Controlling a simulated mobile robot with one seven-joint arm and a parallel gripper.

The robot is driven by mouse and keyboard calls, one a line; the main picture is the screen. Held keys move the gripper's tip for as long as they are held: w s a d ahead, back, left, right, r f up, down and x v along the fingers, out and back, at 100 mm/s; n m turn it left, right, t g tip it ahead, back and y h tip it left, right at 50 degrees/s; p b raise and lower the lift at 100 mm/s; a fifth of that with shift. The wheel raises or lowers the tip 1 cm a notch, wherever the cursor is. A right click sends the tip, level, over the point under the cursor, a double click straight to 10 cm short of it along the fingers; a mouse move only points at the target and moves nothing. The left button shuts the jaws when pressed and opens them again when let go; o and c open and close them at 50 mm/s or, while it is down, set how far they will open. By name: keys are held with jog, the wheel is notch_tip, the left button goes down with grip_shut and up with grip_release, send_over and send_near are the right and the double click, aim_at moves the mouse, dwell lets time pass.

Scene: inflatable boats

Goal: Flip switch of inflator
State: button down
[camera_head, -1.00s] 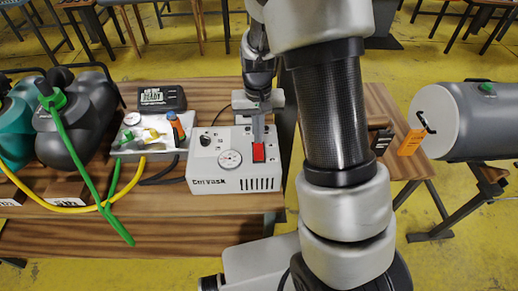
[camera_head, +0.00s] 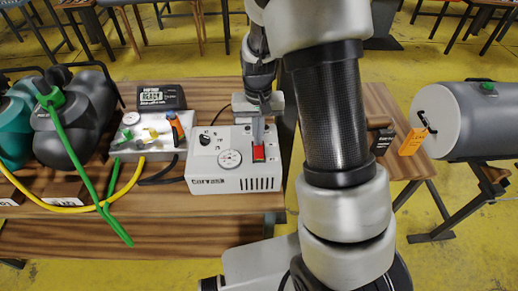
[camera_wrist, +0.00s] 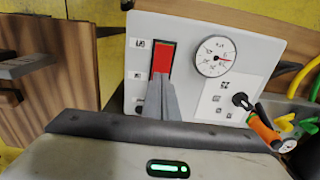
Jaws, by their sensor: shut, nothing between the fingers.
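The inflator (camera_head: 233,173) is a white box on the wooden table, with a round gauge, a black knob and a red switch (camera_head: 259,152) on its top. In the wrist view the red switch (camera_wrist: 161,57) sits in a dark frame beside the gauge (camera_wrist: 214,56). My gripper (camera_head: 258,139) points down at the switch, its fingers together and empty. In the wrist view the fingertips (camera_wrist: 157,80) overlap the switch's near end and hide part of it. I cannot tell whether they touch it.
Left of the inflator stand a tray (camera_head: 152,150) with small parts, a black display box (camera_head: 162,97) and dark tanks (camera_head: 75,125) with green and yellow hoses. At right are a grey cylinder (camera_head: 465,122) and an orange tag (camera_head: 411,142).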

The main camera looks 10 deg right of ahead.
jog(key=shift+f, duration=0.25)
notch_tip(320, 180, up, 7)
jog(key=p, duration=0.4)
jog(key=shift+p, duration=0.4)
jog(key=shift+r, duration=0.1)
dwell(0.4)
notch_tip(320, 180, up, 9)
jog(key=t, duration=0.2)
send_over(259, 153)
jog(key=s+r+n+t, duration=0.1)
jog(key=s+r+t, duration=0.1)
jog(key=s+r, duration=0.75)
jog(key=s+r+n+t, duration=0.1)
jog(key=s+r, duration=0.3)
jog(key=s, duration=0.3)
jog(key=shift+s+d+t, duration=0.2)
jog(key=shift+d+t, duration=0.05)
jog(key=shift+t, duration=0.05)
